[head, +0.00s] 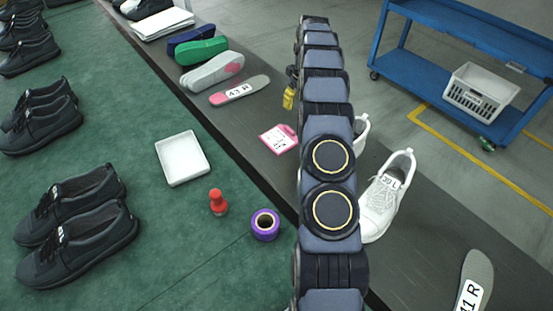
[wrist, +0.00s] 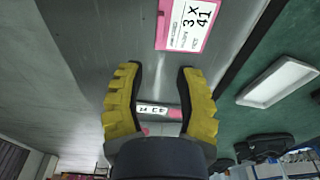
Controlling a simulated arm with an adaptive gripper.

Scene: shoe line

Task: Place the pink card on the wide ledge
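The pink card (head: 279,138) has a white printed label and lies flat on the long dark grey strip (head: 255,120), close to its edge beside the green surface. In the wrist view the card (wrist: 187,22) is at the top, beyond my fingertips and apart from them. My gripper (wrist: 161,67) has yellow ribbed fingers, spread open with nothing held between them. In the head view only a bit of my gripper (head: 289,97) shows beside my arm, which hides the rest. I cannot tell for sure which surface is the wide ledge.
A pink and grey insole (head: 240,90) and a grey-pink sole (head: 212,72) lie farther up the strip. A white shoe (head: 386,195) stands right of my arm. A white tray (head: 182,158), red bottle (head: 218,202) and purple tape roll (head: 265,224) sit on the green surface.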

